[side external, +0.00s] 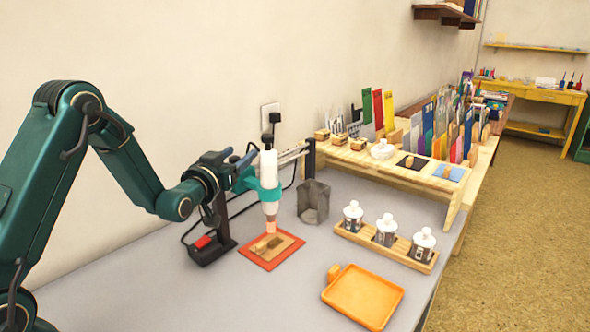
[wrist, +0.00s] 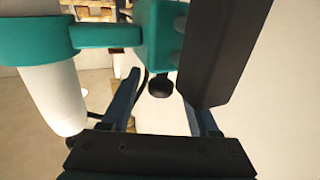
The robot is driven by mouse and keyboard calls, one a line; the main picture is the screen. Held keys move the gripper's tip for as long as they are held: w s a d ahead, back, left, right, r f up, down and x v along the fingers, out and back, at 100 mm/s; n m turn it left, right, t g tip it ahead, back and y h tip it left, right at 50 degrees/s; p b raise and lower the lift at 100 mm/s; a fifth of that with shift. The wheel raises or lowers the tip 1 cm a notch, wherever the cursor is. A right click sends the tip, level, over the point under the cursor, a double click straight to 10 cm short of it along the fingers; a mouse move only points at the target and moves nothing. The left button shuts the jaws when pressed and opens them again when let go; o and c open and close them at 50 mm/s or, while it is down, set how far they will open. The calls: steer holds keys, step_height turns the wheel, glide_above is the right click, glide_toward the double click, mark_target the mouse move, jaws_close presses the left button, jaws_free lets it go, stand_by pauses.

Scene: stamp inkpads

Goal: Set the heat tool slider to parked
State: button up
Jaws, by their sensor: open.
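The heat tool (side external: 268,168) is a white upright cylinder in a teal collar, with a pinkish nozzle over a card on a red-orange mat (side external: 259,263). Its teal slider block (wrist: 157,45) shows in the wrist view, joined by an arm to the collar around the white barrel (wrist: 52,98). A black knob (wrist: 160,85) sits below the block. My gripper (side external: 243,163) is at the tool's left side, close to the slider. Its blue fingers (wrist: 163,95) are apart, one on each side of the knob in the picture. Whether they touch anything is unclear.
A black stand base with a red switch (side external: 203,242) is below my gripper. A dark mesh cup (side external: 314,203) stands right of the tool. An orange tray (side external: 363,298) and a wooden rack of white-capped jars (side external: 388,242) are further right. The grey table front (side external: 220,300) is clear.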

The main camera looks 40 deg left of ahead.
steer(key=shift+x, duration=0.85)
jaws_close()
stand_by(0.9)
